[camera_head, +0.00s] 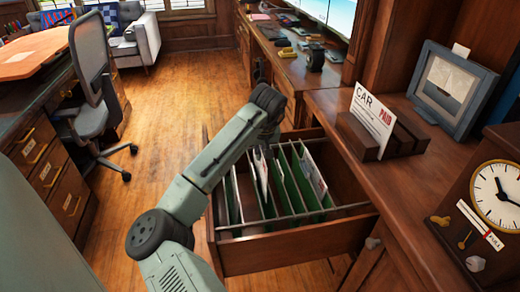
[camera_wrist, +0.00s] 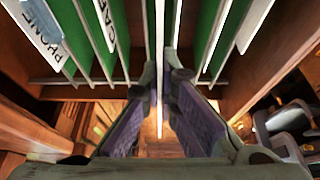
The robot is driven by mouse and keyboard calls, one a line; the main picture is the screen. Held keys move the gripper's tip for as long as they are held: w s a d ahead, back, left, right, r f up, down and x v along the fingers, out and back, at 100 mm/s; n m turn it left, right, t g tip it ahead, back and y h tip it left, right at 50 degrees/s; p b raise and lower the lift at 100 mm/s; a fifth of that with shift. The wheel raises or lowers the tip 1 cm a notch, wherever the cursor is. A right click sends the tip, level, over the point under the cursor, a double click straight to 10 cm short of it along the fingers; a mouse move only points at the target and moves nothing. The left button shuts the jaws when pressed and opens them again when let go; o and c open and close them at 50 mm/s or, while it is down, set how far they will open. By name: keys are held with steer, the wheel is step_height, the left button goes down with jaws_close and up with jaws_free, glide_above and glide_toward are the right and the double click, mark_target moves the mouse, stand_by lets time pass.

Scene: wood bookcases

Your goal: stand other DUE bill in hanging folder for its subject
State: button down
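The open drawer (camera_head: 290,250) holds several green hanging folders (camera_head: 287,185). In the wrist view, a sheet reading PHONE (camera_wrist: 42,32) and a sheet whose wording starts with CA (camera_wrist: 105,20) stand among folders at left. A white sheet with a red mark (camera_head: 313,172) stands in the right folders. My gripper (camera_wrist: 161,75) reaches down into the drawer; in the head view my arm hides it. Its purple finger pads stand apart, either side of a thin white edge (camera_wrist: 160,45), seen edge-on. I cannot tell whether this is the DUE bill; no DUE wording is legible.
A CAR bill marked PAID (camera_head: 372,118) stands in a wooden holder (camera_head: 400,141) on the counter. A picture frame (camera_head: 450,88) and a clock (camera_head: 490,195) are right of it. A desk (camera_head: 45,165) and chair (camera_head: 92,120) stand left; the floor between is clear.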

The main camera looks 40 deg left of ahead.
mark_target(260, 163)
steer(key=shift+f+b, duration=1.05)
steer(key=shift+f, duration=1.65)
steer(key=c, duration=2.3)
jaws_free()
steer(key=o, duration=0.6)
steer(key=v, duration=1.2)
steer(key=shift+a+r, duration=0.1)
